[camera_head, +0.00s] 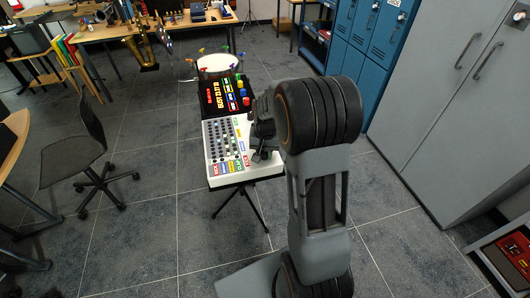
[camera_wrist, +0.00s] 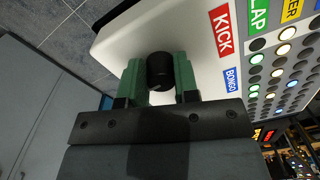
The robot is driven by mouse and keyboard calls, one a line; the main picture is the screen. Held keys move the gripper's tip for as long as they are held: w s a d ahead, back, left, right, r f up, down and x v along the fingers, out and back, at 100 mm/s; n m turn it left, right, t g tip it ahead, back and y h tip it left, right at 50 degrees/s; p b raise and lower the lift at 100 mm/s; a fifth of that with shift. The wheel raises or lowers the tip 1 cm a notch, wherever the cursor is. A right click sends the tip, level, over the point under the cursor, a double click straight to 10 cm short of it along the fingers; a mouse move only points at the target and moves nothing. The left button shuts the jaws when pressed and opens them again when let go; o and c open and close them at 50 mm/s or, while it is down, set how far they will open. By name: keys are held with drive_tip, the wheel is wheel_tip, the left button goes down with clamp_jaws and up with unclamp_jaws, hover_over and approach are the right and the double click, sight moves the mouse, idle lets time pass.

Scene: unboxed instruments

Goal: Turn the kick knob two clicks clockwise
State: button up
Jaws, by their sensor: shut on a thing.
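The kick knob (camera_wrist: 160,70) is a black round knob on the white panel of the drum machine (camera_wrist: 135,32), close to the red KICK label (camera_wrist: 222,30). My gripper (camera_wrist: 160,80) has its two green fingers on either side of the knob and is shut on it. The head view shows the white drum machine (camera_head: 222,172) on a stand, with my gripper (camera_head: 262,152) at its right edge. My arm hides the knob in that view. The knob's pointer mark cannot be made out.
A black unit with coloured buttons (camera_head: 228,95) stands just behind the drum machine. Grey cabinets (camera_head: 440,90) stand on the right. An office chair (camera_head: 78,160) is on the left. The tiled floor between is clear.

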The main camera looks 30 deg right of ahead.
sight(266, 162)
drive_tip(key=shift+m, duration=0.7)
drive_tip(key=o, duration=0.9)
drive_tip(key=shift+r, duration=0.1)
wheel_tip(266, 162, up, 14)
drive_tip(key=shift+s+d+f, duration=0.1)
drive_tip(key=shift+d+f, duration=0.05)
idle(0.5)
drive_tip(key=s+a+n+t, duration=0.1)
drive_tip(key=s+a+n, duration=0.1)
drive_tip(key=s, duration=0.3)
drive_tip(key=s+a+f+n+t, duration=0.1)
drive_tip(key=s+a+n, duration=0.2)
drive_tip(key=s+a, duration=0.1)
drive_tip(key=s+a+n+t+p, duration=0.1)
drive_tip(key=s+a+n, duration=0.1)
drive_tip(key=s, duration=0.4)
drive_tip(key=shift+s+a+f+n, duration=0.1)
drive_tip(key=shift+s+a+n, duration=0.1)
drive_tip(key=shift+a, duration=0.25)
drive_tip(key=shift+s+a+f+n, duration=0.1)
drive_tip(key=shift+s+a, duration=0.05)
drive_tip(key=shift+a, duration=0.25)
